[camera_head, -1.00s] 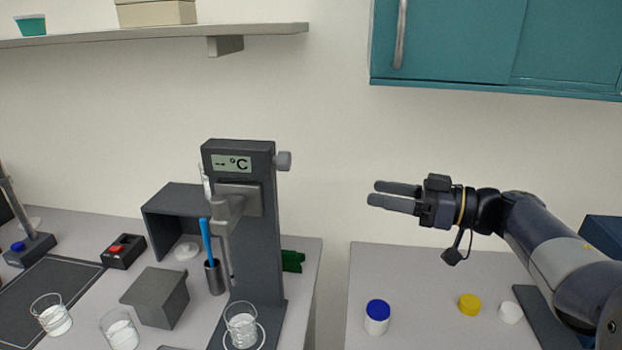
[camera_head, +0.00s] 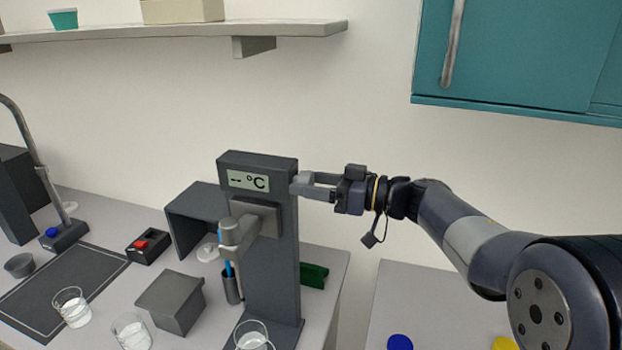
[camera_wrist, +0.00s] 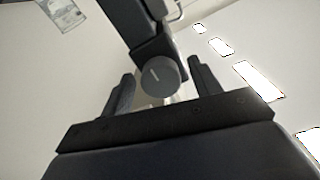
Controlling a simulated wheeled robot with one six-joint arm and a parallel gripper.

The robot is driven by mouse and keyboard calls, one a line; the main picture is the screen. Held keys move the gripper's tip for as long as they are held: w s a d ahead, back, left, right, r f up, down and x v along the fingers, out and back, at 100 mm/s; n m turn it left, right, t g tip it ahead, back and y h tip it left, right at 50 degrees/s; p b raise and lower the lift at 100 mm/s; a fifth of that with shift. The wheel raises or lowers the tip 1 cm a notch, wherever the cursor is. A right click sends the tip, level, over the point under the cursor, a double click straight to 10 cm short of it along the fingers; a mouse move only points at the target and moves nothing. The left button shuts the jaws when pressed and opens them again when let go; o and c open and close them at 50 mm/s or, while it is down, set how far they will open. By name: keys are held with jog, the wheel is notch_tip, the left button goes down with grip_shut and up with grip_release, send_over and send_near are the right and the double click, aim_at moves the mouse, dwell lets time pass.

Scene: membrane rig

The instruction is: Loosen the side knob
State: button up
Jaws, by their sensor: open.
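The side knob (camera_wrist: 160,77) is a round grey disc with a light line on its face, on the side of the dark upright stand (camera_head: 272,235). In the wrist view it sits between my two open fingers, with a gap visible at the finger sides. In the head view my gripper (camera_head: 300,185) reaches in from the right at the top right of the stand, and its fingers largely hide the knob. Whether the fingers touch the knob cannot be told. The stand's display (camera_head: 248,182) reads "-- °C".
A clamp arm (camera_head: 240,232) sticks out from the stand's front. A beaker (camera_head: 254,338) stands at its foot. A grey block (camera_head: 171,302), a red-button box (camera_head: 148,246) and other beakers lie to the left. A shelf (camera_head: 290,32) and teal cabinet (camera_head: 520,60) hang above.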

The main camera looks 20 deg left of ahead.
jog(key=shift+a, duration=0.1)
jog(key=shift+c, duration=0.3)
jog(key=c, duration=0.9)
jog(key=shift+n, duration=0.3)
jog(key=n+b, duration=0.2)
jog(key=n, duration=0.2)
jog(key=shift+f, duration=0.1)
jog(key=n+b, duration=0.2)
jog(key=n, duration=0.3)
jog(key=n+b, duration=0.3)
jog(key=n, duration=0.1)
jog(key=shift+f, duration=0.1)
jog(key=shift+n+b, duration=1.3)
jog(key=shift+n, duration=0.8)
